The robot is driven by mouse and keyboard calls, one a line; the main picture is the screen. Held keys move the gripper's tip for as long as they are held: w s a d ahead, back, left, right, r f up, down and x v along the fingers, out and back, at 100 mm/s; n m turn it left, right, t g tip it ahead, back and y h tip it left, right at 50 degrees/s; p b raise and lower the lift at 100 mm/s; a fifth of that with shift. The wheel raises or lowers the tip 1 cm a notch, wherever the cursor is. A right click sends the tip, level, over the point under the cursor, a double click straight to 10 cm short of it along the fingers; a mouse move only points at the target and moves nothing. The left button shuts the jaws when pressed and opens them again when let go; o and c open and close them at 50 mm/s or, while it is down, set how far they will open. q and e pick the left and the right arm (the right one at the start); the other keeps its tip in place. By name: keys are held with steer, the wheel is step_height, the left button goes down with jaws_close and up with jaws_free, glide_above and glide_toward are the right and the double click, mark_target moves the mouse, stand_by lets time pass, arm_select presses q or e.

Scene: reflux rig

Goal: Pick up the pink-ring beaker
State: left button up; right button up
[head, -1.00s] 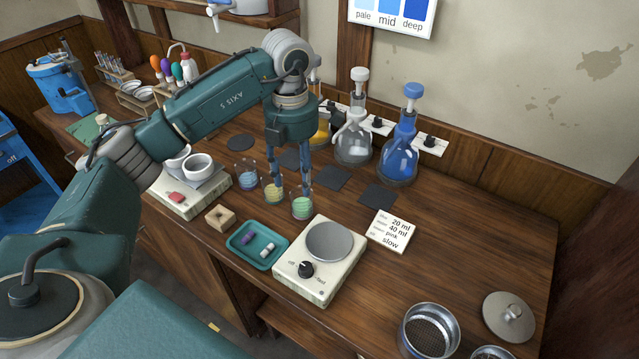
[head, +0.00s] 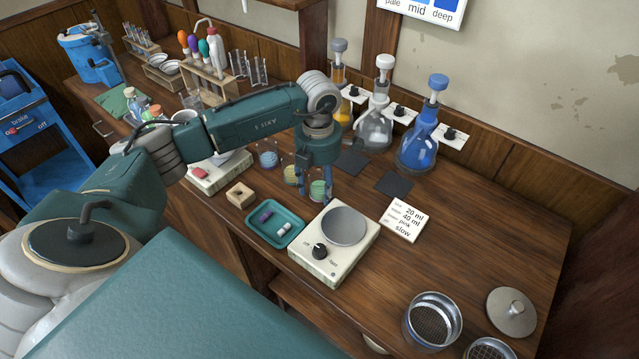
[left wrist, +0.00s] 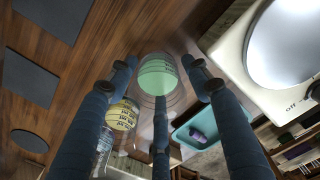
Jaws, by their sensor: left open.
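Three small glass beakers stand in a row on the bench: one with blue contents (head: 268,159), one with yellow (head: 290,175) and one with green (head: 318,191). I cannot make out a pink ring on any of them. My left gripper (head: 316,184) is open and points down at the green beaker, its fingers overlapping it in the head view. In the left wrist view, the green beaker (left wrist: 157,75) lies between the spread fingers, and the yellow beaker (left wrist: 122,115) is beside the left finger. I cannot tell whether any finger touches glass. My right gripper is not in view.
A teal tray (head: 262,235) with small stir bars and a white stirrer (head: 318,268) stand close in front of the beakers. Dark mats (head: 394,183) and dispenser flasks (head: 417,150) are behind.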

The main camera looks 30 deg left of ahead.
arm_select(q)
steer(key=shift+w+f, duration=0.1)
steer(key=shift+f, duration=0.2)
steer(key=shift+r, duration=0.1)
steer(key=c, duration=1)
steer(key=shift+r, duration=0.15)
steer(key=shift+r+b, duration=0.3)
steer(key=shift+r, duration=0.45)
step_height(320, 180, up, 23)
steer(key=p, duration=0.3)
steer(key=shift+r, duration=0.1)
